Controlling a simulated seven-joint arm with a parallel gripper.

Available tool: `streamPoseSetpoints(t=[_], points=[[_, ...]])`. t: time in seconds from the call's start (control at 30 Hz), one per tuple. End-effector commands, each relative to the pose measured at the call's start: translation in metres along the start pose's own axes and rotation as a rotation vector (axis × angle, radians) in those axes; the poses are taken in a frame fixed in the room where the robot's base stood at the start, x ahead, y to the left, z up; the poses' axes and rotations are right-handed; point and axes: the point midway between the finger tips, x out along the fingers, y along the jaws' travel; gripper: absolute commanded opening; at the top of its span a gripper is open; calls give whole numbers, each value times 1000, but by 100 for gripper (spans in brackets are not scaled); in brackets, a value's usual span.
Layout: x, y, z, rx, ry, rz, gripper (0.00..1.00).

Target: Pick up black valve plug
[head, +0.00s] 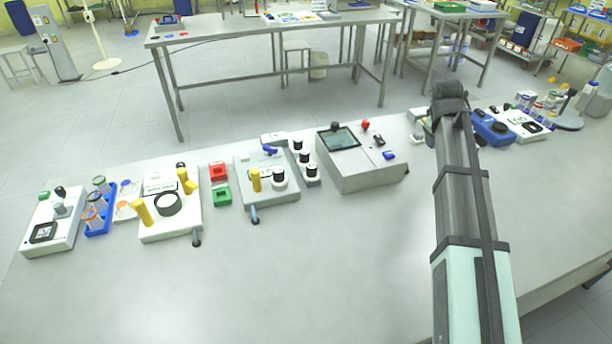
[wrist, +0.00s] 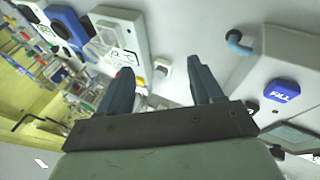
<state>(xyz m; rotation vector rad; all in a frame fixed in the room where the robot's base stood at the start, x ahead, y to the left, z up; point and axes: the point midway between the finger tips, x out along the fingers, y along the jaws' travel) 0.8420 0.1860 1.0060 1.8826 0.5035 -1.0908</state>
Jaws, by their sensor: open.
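I cannot tell for sure which dark part is the black valve plug. In the head view, one black piece (head: 378,141) sits on the grey box (head: 362,176) with a screen, beside a blue cap (head: 389,155). A dark knob (head: 335,126) is at the box's back edge. In the wrist view, the blue cap (wrist: 282,92) and a grey-blue handle (wrist: 237,42) lie to the right of my gripper. My gripper (wrist: 160,77) is open, with nothing between its fingers; a small pale block lies beyond them. The head view hides my gripper behind my arm.
A blue device (head: 492,130) and a white panel stand at the right. Several black-topped white cylinders (head: 304,158), a white unit with yellow handles (head: 170,215) and a blue tube rack (head: 98,220) stand further left. The front of the bench (head: 290,285) is clear.

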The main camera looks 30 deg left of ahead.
Motion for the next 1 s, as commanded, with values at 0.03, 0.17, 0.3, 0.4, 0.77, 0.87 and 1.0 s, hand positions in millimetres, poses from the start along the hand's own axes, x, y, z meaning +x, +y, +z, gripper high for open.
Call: streamPoseSetpoints(t=[0.03,0.17,0.3,0.4,0.77,0.87,1.0], points=[[-12,-21,-22,-26,11,-36,65],[-40,-75,-64,-89,25,-132,65],[-76,-134,-102,-164,35,-233,65],[-104,-178,-124,-224,40,-306,65],[-211,-319,-171,-453,38,-533,65],[-231,-342,-174,-496,34,-569,65],[-246,-359,-176,-530,31,-598,65]])
